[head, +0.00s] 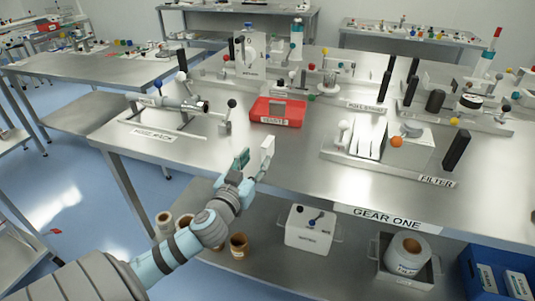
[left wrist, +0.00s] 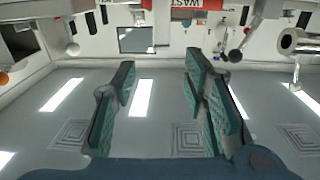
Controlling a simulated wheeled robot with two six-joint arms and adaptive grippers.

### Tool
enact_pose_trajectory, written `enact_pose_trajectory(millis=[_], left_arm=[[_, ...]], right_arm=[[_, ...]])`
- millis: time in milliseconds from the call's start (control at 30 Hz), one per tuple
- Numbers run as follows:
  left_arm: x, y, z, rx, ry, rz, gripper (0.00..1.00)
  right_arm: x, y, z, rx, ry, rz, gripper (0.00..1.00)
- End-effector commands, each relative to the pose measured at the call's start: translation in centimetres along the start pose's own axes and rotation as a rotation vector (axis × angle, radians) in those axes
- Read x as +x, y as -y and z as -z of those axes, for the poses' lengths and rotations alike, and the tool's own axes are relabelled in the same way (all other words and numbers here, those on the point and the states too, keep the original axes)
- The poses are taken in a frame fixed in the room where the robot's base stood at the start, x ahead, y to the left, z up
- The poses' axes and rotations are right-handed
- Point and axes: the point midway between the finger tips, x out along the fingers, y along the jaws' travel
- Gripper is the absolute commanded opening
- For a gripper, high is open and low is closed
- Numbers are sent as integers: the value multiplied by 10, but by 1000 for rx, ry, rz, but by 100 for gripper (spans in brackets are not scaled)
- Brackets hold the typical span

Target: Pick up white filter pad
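Several white filter pads (head: 369,138) appear to stand upright, side by side, in the fixture labelled FILTER (head: 388,168), on the right part of the near table in the head view. I cannot tell one pad's edges clearly from another's. My left gripper (head: 254,161) is open and empty above the near table edge, left of the filter fixture and apart from it. In the left wrist view its two teal-padded fingers (left wrist: 160,105) stand wide apart, with only bare table behind the gap. My right gripper is in neither view.
A red waste tray (head: 262,118) lies beyond my left gripper. A metal cylinder fixture (head: 174,103) stands left of it. An orange ball (head: 396,141) and a black upright handle (head: 457,150) sit at the filter fixture. The table's front middle is clear.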

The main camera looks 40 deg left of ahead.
Motion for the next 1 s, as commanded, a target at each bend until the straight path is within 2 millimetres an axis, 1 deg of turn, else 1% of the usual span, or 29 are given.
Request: enact_pose_trajectory(millis=[33,100,267,433,533,700,933,967,1000], left_arm=[[12,0,2,-4,-2,2,40],[25,0,1,-2,0,1,40],[44,1,0,-2,1,1,40],[77,2,-2,-3,2,0,40],[86,2,-3,0,3,-1,40],[86,2,-3,1,3,-2,40],[86,2,-3,1,3,-2,3],[86,2,-3,1,3,-2,0],[86,2,-3,1,3,-2,0]], right_arm=[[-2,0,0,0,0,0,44],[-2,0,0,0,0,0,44],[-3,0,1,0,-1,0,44],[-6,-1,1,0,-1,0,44],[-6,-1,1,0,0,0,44],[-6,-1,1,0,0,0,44],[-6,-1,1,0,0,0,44],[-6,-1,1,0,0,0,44],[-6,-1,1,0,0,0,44]])
